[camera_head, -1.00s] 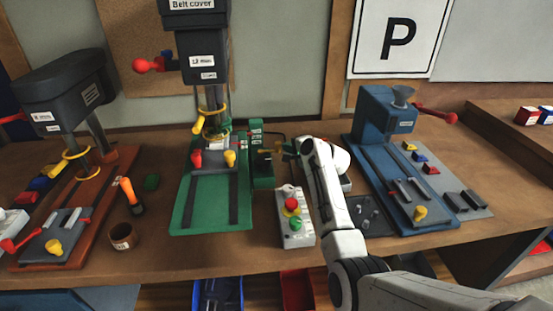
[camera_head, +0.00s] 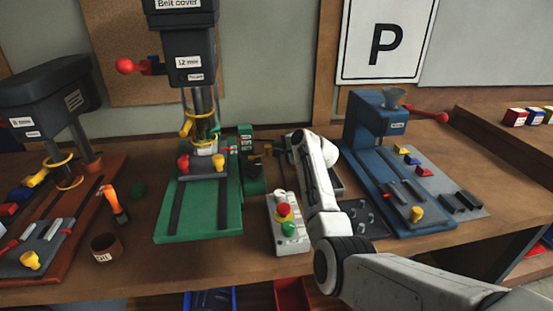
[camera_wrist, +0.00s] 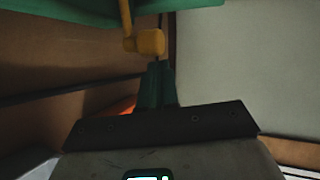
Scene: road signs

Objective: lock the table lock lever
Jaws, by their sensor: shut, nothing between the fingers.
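The middle machine is a drill press with a green base (camera_head: 200,228) and a dark head (camera_head: 187,62). A red knob (camera_head: 183,162) and a yellow knob (camera_head: 218,162) stand on its grey table. No label I can read marks the table lock lever. In the wrist view a yellow lever (camera_wrist: 148,42) with a blocky end hangs from above. My gripper (camera_wrist: 160,66) is shut and empty, its dark green fingers just below that lever's end; I cannot tell whether they touch. In the head view my arm mostly hides the gripper beside the green upright block (camera_head: 252,172).
A control box (camera_head: 288,228) with red, yellow and green buttons stands left of my arm. A blue machine (camera_head: 376,120) is at right, another dark drill press (camera_head: 48,98) at left. A cup (camera_head: 104,247) and an orange-handled tool (camera_head: 113,200) stand between the left machines.

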